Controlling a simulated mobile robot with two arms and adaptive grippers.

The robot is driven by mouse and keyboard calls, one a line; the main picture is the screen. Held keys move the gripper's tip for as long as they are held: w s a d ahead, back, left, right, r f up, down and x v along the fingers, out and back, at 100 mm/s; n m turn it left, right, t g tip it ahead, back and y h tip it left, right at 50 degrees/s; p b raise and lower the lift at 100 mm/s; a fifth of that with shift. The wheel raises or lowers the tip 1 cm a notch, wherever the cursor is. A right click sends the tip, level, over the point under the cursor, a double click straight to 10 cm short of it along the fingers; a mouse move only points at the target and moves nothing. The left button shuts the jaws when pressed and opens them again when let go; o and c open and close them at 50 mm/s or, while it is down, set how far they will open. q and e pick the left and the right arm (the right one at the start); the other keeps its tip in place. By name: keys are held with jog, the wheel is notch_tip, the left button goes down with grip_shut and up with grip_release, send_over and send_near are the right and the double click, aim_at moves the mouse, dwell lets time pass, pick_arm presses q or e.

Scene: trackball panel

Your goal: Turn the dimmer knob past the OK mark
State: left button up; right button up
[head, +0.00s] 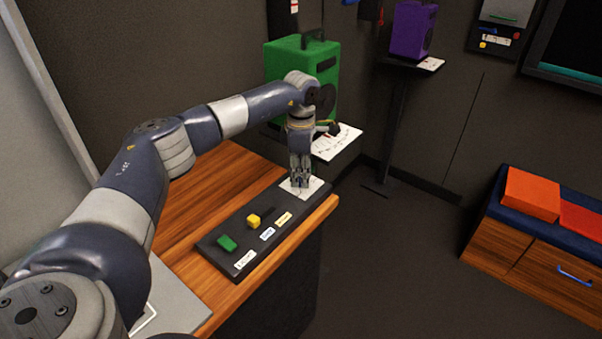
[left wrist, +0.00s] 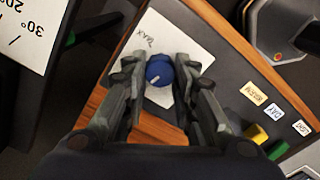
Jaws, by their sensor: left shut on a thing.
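The dimmer knob (left wrist: 158,70) is round and blue with a white pointer line, seen from above in the left wrist view. It sits on a white card (left wrist: 185,40) with a handwritten word that looks like MAX; no OK mark is readable. My left gripper (head: 300,184) points down over this card at the far end of the black panel (head: 236,262). In the left wrist view the fingers of the gripper (left wrist: 162,76) are shut on the knob from both sides. In the head view the gripper hides the knob. My right gripper is out of view.
On the panel are a green control (head: 226,242), a yellow control (head: 253,220) and small labels. The panel lies along the edge of a wooden desk (head: 200,186). A green speaker-like box (head: 283,66) stands behind my left wrist.

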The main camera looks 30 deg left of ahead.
pick_arm(q)
jog(key=m, duration=0.5)
jog(key=shift+w+m, duration=0.1)
jog(key=shift+m, duration=0.2)
jog(key=m, duration=0.4)
jog(key=shift+m, duration=0.4)
jog(key=shift+r+m, duration=0.1)
jog(key=shift+m, duration=0.2)
jog(key=o, duration=1.1)
jog(key=shift+c, duration=0.2)
notch_tip(320, 180, up, 12)
